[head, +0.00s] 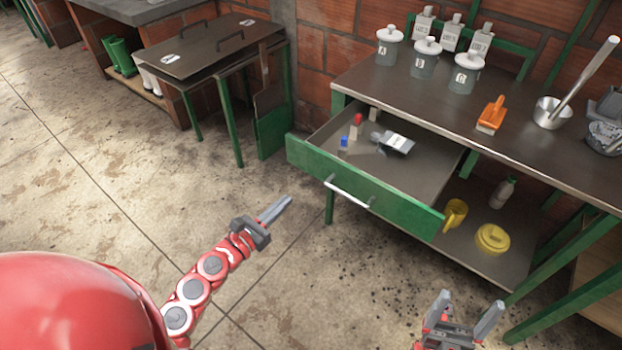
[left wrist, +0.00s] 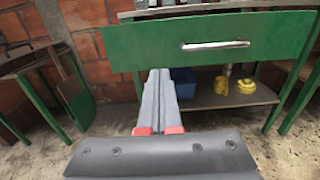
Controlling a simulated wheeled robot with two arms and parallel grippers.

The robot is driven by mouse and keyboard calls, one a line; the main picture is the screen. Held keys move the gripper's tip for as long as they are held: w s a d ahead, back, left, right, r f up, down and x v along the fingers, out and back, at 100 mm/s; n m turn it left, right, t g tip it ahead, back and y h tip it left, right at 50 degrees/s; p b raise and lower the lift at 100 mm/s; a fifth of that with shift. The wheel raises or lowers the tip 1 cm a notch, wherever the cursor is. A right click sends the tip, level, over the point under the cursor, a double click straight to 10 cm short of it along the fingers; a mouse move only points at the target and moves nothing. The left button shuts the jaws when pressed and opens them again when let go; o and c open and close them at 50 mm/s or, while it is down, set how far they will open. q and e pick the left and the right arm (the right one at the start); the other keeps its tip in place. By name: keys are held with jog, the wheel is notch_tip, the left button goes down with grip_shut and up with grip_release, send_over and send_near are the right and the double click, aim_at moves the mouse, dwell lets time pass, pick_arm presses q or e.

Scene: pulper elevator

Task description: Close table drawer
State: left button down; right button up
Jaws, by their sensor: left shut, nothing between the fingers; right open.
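The table drawer (head: 376,191) is pulled out from under the table (head: 420,90), with its green front toward me and a silver handle (head: 349,194). Small items lie inside it. In the left wrist view the green drawer front (left wrist: 150,45) and its handle (left wrist: 215,45) are ahead of and above the fingertips. My left gripper (head: 280,205) is shut and empty, in front of the drawer's left part and apart from it. It also shows in the left wrist view (left wrist: 160,80). My right gripper (head: 465,310) is open and empty at the bottom of the head view.
Jars and bottles (head: 427,58), an orange brush (head: 491,115) and a metal pot (head: 551,112) stand on the table. Yellow containers (head: 492,239) sit on its lower shelf. A smaller green-legged table (head: 215,50) stands at left. The floor before the drawer is clear.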

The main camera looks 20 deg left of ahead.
pick_arm(q)
jog(key=p+x, duration=0.1)
jog(key=x, duration=0.9)
jog(key=shift+w+d+r+p, duration=0.1)
jog(key=shift+w+d+p, duration=0.1)
jog(key=shift+w+p, duration=0.2)
jog(key=shift+w+d, duration=0.25)
jog(key=shift+w, duration=0.35)
jog(key=b, duration=0.7)
send_near(361, 136)
jog(key=r, duration=0.1)
jog(key=s+r, duration=0.1)
jog(key=r, duration=0.1)
jog(key=shift+s+a+r, duration=0.1)
jog(key=shift+s, duration=0.2)
jog(key=b+x, duration=0.9)
jog(key=x, duration=0.1)
jog(key=shift+w+r, duration=0.1)
jog(key=shift+w, duration=0.2)
jog(key=shift+w+d+r+b, duration=0.15)
jog(key=shift+w+d+b, duration=0.1)
jog(key=shift+w+b, duration=0.25)
jog(key=shift+r, duration=0.4)
